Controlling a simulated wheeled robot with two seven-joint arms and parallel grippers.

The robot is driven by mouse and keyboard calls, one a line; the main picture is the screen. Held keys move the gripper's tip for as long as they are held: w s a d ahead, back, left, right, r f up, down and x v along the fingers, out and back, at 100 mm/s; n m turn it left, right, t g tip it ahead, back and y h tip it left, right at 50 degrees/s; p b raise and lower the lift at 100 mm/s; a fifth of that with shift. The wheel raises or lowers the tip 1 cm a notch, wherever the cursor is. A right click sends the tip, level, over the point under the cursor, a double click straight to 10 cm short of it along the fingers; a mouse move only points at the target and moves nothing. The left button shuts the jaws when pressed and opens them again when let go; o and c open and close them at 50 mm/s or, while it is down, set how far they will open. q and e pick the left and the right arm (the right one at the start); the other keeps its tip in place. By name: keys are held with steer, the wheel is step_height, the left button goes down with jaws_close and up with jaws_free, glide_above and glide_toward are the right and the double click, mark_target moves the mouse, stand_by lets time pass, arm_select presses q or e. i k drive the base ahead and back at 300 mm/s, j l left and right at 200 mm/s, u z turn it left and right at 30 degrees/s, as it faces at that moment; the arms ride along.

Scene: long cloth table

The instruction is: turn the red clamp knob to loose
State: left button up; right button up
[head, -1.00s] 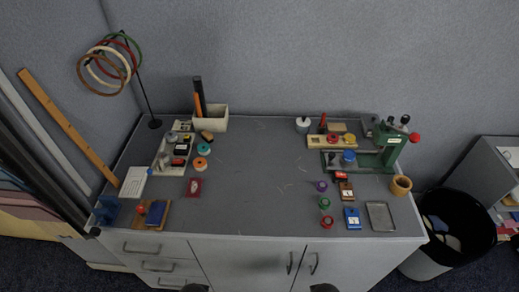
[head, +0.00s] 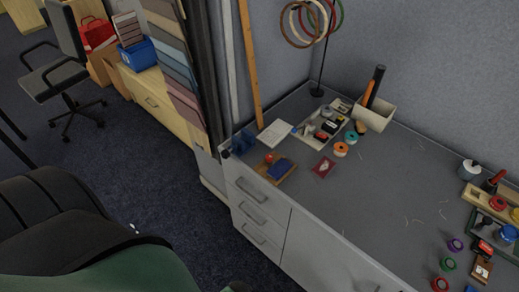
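A small red knob (head: 269,158) stands on a wooden board (head: 288,179) beside a blue block (head: 280,168), at the near left corner of the grey table. A red round piece (head: 497,203) sits on a wooden base (head: 481,199) at the right edge. I cannot tell for certain which of these red parts is the clamp knob, or how any knob is set. Neither gripper can be made out.
A tray of stamps (head: 318,128), a pen holder (head: 376,114) and a ring stand (head: 318,91) stand at the back left. A dark blue object (head: 243,141) sits at the left corner. An office chair (head: 62,72) is far left.

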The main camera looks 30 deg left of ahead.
mark_target(270, 161)
steer(key=u, duration=0.75)
steer(key=i+j+z, duration=0.2)
steer(key=k+j, duration=0.1)
steer(key=k, duration=0.45)
